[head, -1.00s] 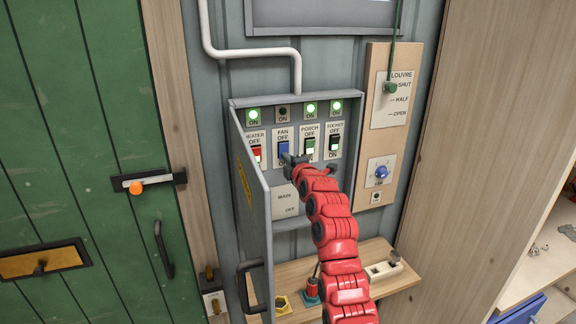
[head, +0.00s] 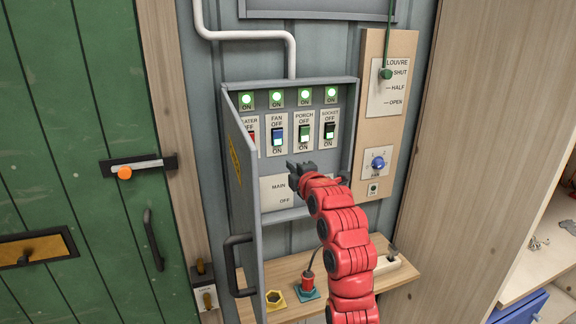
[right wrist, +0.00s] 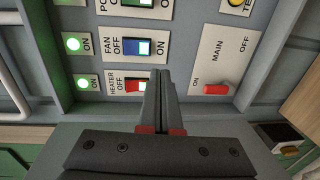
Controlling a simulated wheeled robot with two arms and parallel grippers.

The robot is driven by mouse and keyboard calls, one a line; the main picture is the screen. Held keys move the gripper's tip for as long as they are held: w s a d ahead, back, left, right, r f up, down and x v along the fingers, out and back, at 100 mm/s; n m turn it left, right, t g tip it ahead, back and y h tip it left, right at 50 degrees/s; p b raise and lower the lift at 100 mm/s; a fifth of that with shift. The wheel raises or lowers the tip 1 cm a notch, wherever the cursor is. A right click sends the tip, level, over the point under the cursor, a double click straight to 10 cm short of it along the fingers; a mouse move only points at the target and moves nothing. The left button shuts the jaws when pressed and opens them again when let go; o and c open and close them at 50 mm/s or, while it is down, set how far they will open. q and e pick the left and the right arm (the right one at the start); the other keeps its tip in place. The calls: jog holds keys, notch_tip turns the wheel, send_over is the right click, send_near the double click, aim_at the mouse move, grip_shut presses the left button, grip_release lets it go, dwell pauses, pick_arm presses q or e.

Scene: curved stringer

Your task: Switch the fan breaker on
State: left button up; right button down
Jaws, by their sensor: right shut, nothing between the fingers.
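The fan breaker (head: 278,135) is a blue rocker in the grey panel box, second from the left, and it shows clear of the gripper. Its lower part by ON shows a lit pale face. The lamp above it (head: 276,98) is green. In the right wrist view the blue fan breaker (right wrist: 137,47) and its green lamp (right wrist: 71,44) also show. My right gripper (head: 292,168) is shut and empty, just below the breaker row and apart from the fan breaker. In the right wrist view its fingertips (right wrist: 160,74) lie near the red heater breaker (right wrist: 136,86). My left gripper is not in view.
The porch (head: 304,134) and socket (head: 329,131) breakers stand to the right, with green lamps. The red main lever (right wrist: 216,89) is below the row. The box's open door (head: 243,190) bounds the left side. A small shelf (head: 260,283) holds connectors below.

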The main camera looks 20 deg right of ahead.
jog(key=s, duration=0.3)
jog(key=shift+s+d+f+b, duration=0.1)
jog(key=shift+s+d+b, duration=0.05)
jog(key=shift+s+b, duration=0.25)
jog(key=shift+d, duration=0.1)
